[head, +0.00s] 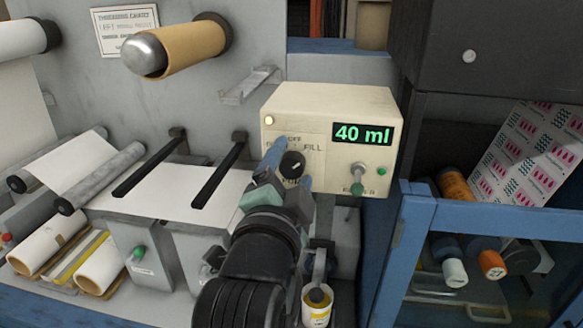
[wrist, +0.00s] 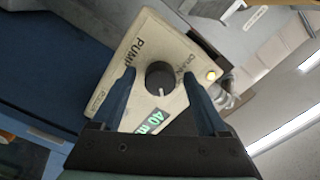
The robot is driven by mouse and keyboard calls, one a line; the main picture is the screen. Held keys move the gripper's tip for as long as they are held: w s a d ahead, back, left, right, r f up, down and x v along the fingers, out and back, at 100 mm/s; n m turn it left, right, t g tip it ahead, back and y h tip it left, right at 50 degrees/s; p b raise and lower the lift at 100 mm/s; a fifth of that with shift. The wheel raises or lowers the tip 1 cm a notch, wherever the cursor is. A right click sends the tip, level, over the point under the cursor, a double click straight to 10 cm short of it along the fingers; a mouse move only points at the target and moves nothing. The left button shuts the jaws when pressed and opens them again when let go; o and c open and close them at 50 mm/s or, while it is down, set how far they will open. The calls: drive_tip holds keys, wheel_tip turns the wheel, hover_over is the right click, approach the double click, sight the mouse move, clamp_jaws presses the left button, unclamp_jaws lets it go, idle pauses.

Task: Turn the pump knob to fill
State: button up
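The pump box (head: 385,104) is cream, with a green display (head: 362,134) reading 40 ml. Its round black pump knob (head: 293,164) is on the front, partly hidden by my gripper (head: 289,168); "OFF" and "FILL" are legible above it. The knob's white mark points up and right, towards FILL and the display. In the wrist view the knob (wrist: 159,77) sits between the two blue fingers of my gripper (wrist: 160,76). The gripper is open, with a gap showing on each side of the knob. A lamp (wrist: 211,76) on the box glows yellow.
A toggle switch (head: 358,178) is right of the knob, with a green lamp (head: 382,171) near it. A cup with yellow contents (head: 316,306) stands below the box. A blue-framed cabinet (head: 480,212) is close on the right. Black bars (head: 219,172) project left of the box.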

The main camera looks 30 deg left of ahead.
drive_tip(key=shift+s, duration=0.1)
drive_tip(key=p+v, duration=0.9)
drive_tip(key=v, duration=0.3)
drive_tip(key=shift+s, duration=0.4)
drive_tip(key=shift+d, duration=0.1)
idle(0.4)
drive_tip(key=w+d+r+n+t+h+b, duration=0.1)
drive_tip(key=w+d+r+n+t+b, duration=0.2)
drive_tip(key=r, duration=0.4)
drive_tip(key=w+d+r+t+h, duration=0.15)
drive_tip(key=d+r, duration=0.25)
drive_tip(key=r, duration=0.4)
drive_tip(key=s+d+r+n+t+h+b, duration=0.1)
drive_tip(key=s+d+r+n+t, duration=0.1)
drive_tip(key=d+r, duration=0.2)
drive_tip(key=s+d+r+n+t+h+b, duration=0.1)
drive_tip(key=s+d+r+n+t, duration=0.1)
drive_tip(key=r, duration=0.8)
drive_tip(key=d+n+t, duration=0.1)
drive_tip(key=d, duration=0.1)
drive_tip(key=shift+d+n+b, duration=0.3)
drive_tip(key=shift+b, duration=0.05)
